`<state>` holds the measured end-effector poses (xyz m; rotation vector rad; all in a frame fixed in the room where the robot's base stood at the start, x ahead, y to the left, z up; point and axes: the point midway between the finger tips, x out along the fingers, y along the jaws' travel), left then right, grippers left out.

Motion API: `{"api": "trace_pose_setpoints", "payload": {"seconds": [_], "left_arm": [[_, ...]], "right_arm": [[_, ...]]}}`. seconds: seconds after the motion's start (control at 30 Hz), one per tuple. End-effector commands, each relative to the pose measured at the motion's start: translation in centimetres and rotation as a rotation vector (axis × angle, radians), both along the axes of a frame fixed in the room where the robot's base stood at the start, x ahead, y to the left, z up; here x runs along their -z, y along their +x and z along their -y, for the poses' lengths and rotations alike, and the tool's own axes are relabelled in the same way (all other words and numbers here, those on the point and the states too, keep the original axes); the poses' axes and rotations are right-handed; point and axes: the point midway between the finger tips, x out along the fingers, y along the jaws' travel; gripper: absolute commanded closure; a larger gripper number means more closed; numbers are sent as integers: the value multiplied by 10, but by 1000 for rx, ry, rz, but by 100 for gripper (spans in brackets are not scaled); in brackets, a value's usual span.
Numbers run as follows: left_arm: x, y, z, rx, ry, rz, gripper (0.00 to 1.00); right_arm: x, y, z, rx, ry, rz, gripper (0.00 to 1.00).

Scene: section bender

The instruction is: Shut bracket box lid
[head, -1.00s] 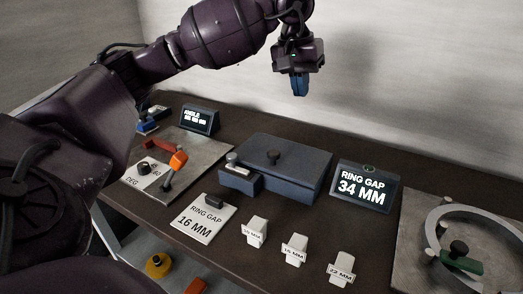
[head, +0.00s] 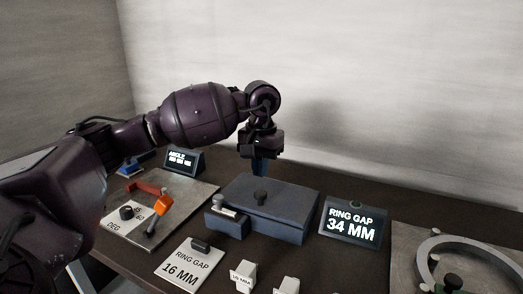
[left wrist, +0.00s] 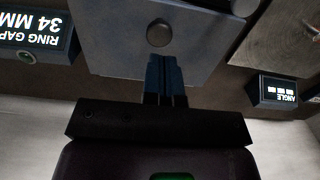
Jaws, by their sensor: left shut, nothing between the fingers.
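The bracket box (head: 262,222) is a dark blue-grey box on the bench, with its flat lid (head: 285,195) lying down on top. A round dark knob (head: 260,197) stands on the lid. My left gripper (head: 259,167) points down at the box's back edge, beyond the knob. In the left wrist view its blue fingers (left wrist: 165,78) are together and empty, over the lid's edge close to the knob (left wrist: 160,33). Whether the fingertips touch the lid I cannot tell. My right gripper is out of view.
A "RING GAP 34 MM" display (head: 352,222) stands right of the box. A "RING GAP 16 MM" plate (head: 187,264) and white blocks (head: 243,275) lie in front. An orange-handled angle plate (head: 160,210) is left, a ring fixture (head: 455,262) right.

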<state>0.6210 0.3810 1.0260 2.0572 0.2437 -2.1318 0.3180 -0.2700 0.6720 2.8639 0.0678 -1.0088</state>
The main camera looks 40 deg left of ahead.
Motion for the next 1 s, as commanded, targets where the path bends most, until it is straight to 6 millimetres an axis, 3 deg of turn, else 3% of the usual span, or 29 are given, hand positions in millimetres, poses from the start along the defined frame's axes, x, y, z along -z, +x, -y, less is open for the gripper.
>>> {"api": "trace_pose_setpoints", "payload": {"seconds": [0.1,0.3,0.83,1.0], "left_arm": [[21,-1,0,0,-1,-3,100],[42,-1,0,0,0,0,100],[49,-2,0,0,1,3,100],[60,-4,0,-1,9,31,100]], "right_arm": [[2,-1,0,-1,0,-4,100],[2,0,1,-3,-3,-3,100],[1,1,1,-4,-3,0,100],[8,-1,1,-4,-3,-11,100]]}}
